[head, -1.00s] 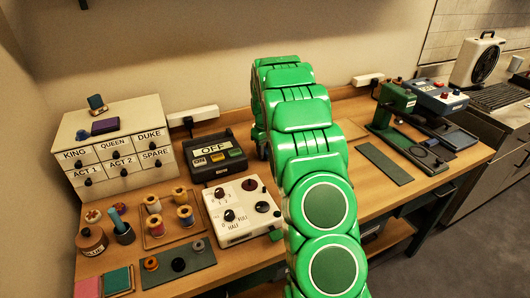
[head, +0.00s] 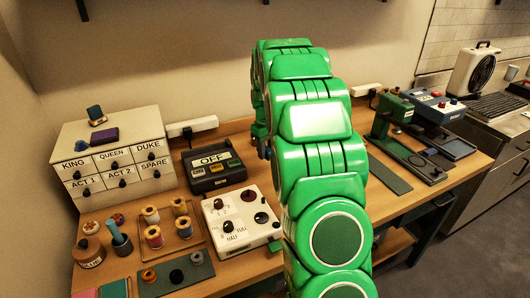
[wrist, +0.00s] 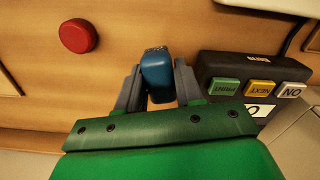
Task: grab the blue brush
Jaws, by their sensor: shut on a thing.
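My gripper (wrist: 157,88) is shut on the blue brush (wrist: 156,70), which sits upright in the wrist view between the two grey fingers. The brush has a blue body and a small greyish, speckled far end. The fingers press on its left and right sides. In the head view my green arm hides the brush and most of the gripper. I cannot tell whether the brush touches the table.
The dark box with the OFF display (head: 213,163) is close to the gripper; it shows at right in the wrist view (wrist: 225,68). A red round thing (wrist: 77,36) lies left. A drawer cabinet (head: 112,137), white control box (head: 240,217) and green stand (head: 390,119) share the table.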

